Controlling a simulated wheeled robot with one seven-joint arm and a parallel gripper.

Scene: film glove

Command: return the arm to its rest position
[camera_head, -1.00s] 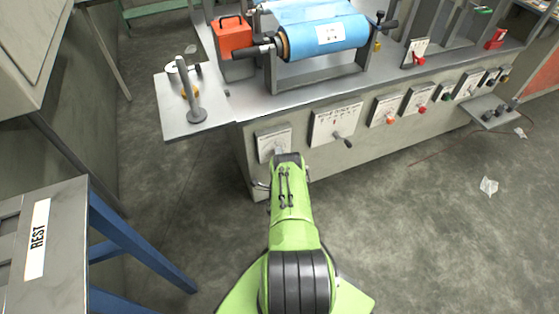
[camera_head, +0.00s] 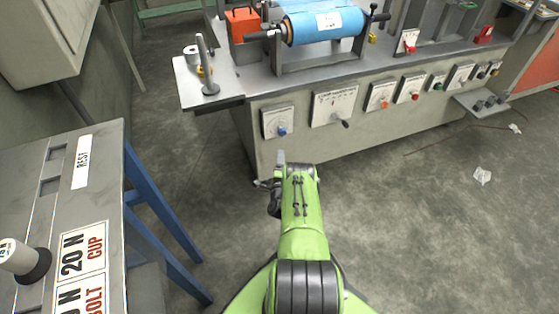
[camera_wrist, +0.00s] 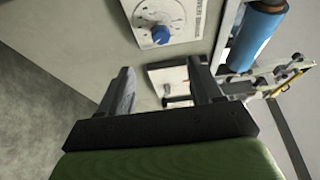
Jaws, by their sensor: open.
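My green arm (camera_head: 302,228) reaches forward from the bottom of the head view toward the front of the machine. My gripper (camera_head: 272,168) is at its far end, seen small and from behind. In the wrist view my gripper (camera_wrist: 160,85) has its two dark fingers wide apart with nothing between them. Beyond the fingers is the machine's grey front panel (camera_wrist: 88,35) with a blue knob (camera_wrist: 161,35).
The machine (camera_head: 290,140) carries a blue roll (camera_head: 310,28), an orange box (camera_head: 243,24) and a metal post (camera_head: 207,75). A grey bench (camera_head: 105,150) with a "REST" label (camera_head: 82,162) and a white weight (camera_head: 20,258) stands at left. Open floor (camera_head: 430,230) lies to the right.

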